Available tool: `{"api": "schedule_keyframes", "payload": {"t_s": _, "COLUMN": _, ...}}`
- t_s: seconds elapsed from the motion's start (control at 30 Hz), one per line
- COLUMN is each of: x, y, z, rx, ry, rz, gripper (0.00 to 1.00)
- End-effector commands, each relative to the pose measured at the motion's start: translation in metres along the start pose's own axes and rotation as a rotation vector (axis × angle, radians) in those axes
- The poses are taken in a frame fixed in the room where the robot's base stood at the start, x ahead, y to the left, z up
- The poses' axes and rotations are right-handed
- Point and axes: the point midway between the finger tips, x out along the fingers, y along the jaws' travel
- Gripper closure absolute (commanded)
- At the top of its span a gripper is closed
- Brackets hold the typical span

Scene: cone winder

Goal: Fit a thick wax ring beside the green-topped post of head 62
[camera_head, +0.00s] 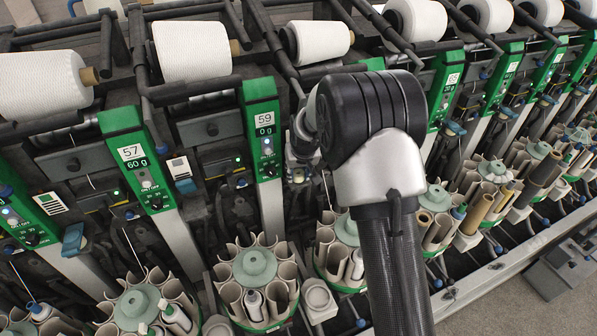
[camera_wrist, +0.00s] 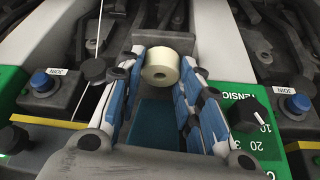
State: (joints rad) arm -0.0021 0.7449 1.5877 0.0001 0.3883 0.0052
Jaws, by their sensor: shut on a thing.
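A thick cream wax ring (camera_wrist: 161,72) with a dark centre hole is between the blue-padded fingers of my gripper (camera_wrist: 163,62) in the wrist view. My gripper is shut on it, above grey machine parts. A green panel (camera_wrist: 243,110) with a TENSION knob is close at its right, and another green panel (camera_wrist: 38,140) is at left. In the head view my gripper (camera_head: 300,160) is partly hidden by my black arm, just right of the green-topped post marked 59 (camera_head: 262,130). I cannot make out the number 62; my arm covers part of the row.
Another green-topped post (camera_head: 137,165) reads 57. White yarn cones (camera_head: 192,50) line the back. Round magazines with tubes (camera_head: 255,265) stand along the front. Blue-capped knobs (camera_wrist: 300,103) and dark posts crowd the gripper in the wrist view. Floor shows at lower right.

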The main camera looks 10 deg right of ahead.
Motion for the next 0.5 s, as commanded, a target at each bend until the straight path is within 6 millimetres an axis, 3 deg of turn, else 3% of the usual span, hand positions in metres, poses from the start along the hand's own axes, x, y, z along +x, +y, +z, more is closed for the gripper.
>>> {"api": "schedule_keyframes", "payload": {"t_s": 0.17, "x": 0.0043, "y": 0.0000, "z": 0.0021, "rx": 0.000, "ry": 0.000, "rz": 0.000, "gripper": 0.83}}
{"api": "schedule_keyframes", "payload": {"t_s": 0.2, "x": 0.0036, "y": 0.0000, "z": 0.0019, "rx": 0.000, "ry": 0.000, "rz": 0.000, "gripper": 0.65}}
{"api": "schedule_keyframes", "payload": {"t_s": 0.3, "x": 0.0032, "y": 0.0000, "z": 0.0018, "rx": 0.000, "ry": 0.000, "rz": 0.000, "gripper": 0.59}}
{"api": "schedule_keyframes", "payload": {"t_s": 0.5, "x": 0.0031, "y": 0.0000, "z": 0.0016, "rx": 0.000, "ry": 0.000, "rz": 0.000, "gripper": 0.59}}
